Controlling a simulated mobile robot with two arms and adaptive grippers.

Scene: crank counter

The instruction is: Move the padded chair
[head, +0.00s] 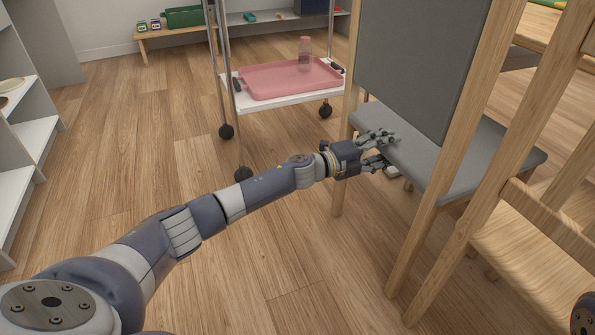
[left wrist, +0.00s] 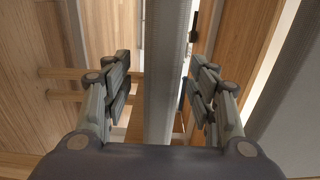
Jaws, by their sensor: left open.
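The padded chair has light wooden legs, a dark grey padded back (head: 420,60) and a grey padded seat (head: 455,160). It stands upright on the floor at the right in the head view. My left gripper (head: 392,153) is at the seat's near left edge, with one finger over the seat and the other lower, beneath it. In the left wrist view the fingers (left wrist: 160,75) are apart, with the grey seat edge (left wrist: 165,50) running between them. Contact cannot be told.
A white wheeled cart (head: 285,98) with a pink tray (head: 290,78) stands just behind and left of the chair. Another wooden chair (head: 530,240) is close at the right. White shelves (head: 35,130) line the left. The wooden floor (head: 130,150) between is clear.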

